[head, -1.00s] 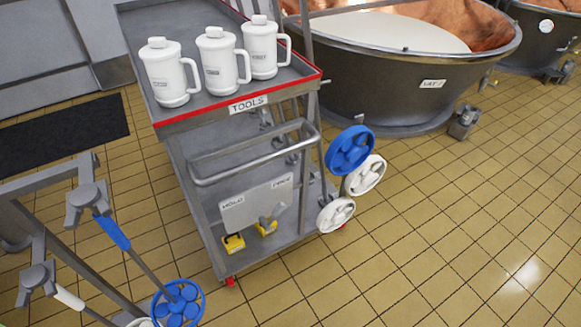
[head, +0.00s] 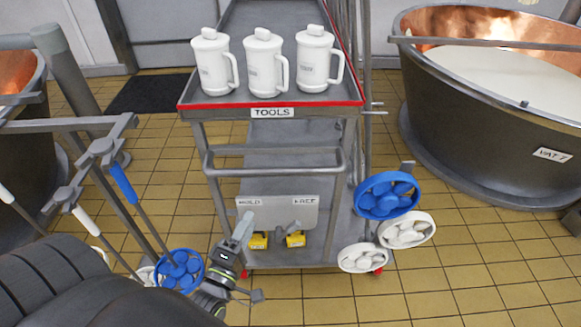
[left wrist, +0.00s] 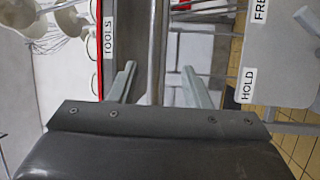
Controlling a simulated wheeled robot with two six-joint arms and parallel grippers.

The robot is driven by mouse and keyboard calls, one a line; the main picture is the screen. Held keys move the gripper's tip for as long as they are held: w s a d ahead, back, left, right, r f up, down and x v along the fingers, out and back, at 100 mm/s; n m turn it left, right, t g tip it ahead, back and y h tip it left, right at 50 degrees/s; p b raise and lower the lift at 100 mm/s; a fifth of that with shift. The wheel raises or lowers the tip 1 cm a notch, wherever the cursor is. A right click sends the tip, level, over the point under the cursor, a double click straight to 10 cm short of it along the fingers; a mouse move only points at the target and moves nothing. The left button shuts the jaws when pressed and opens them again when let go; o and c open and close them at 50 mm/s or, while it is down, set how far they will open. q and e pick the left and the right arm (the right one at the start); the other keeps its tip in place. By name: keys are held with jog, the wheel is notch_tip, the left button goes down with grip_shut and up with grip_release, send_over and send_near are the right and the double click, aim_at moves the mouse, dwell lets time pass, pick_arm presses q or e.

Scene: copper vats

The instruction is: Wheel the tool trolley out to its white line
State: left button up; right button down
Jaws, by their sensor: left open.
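The tool trolley stands in the middle of the head view, with a red-edged top tray (head: 213,105) labelled TOOLS. Its grey push handle (head: 280,150) runs across the near end; it also shows upright in the left wrist view (left wrist: 155,45). Below is a HOLD/FREE plate (head: 265,212) with a small lever, and two yellow blocks (head: 258,240) sit under it. My left gripper (head: 243,228) is open and empty, below the handle in the head view. In the left wrist view its fingers (left wrist: 159,82) point towards the handle, which lies between their lines. I see no white line.
Three white lidded jugs (head: 265,65) stand on the tray. Blue and white wheels (head: 387,195) on whisks stick out right of the trolley. A rack with long tools (head: 125,185) stands close on the left. A copper vat (head: 470,130) is at right; tiled floor between.

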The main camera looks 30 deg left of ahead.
aim_at(274, 170)
pick_arm(q)
jog(key=p+x, duration=0.2)
jog(key=x, duration=0.3)
jog(key=p+x, duration=0.2)
jog(key=x, duration=0.4)
jog(key=r+p+x, duration=0.1)
jog(key=p+x, duration=0.1)
jog(key=x, duration=0.3)
jog(key=shift+w+a, duration=0.1)
jog(key=shift+w+a+r, duration=0.1)
jog(key=shift+w, duration=0.4)
grip_shut()
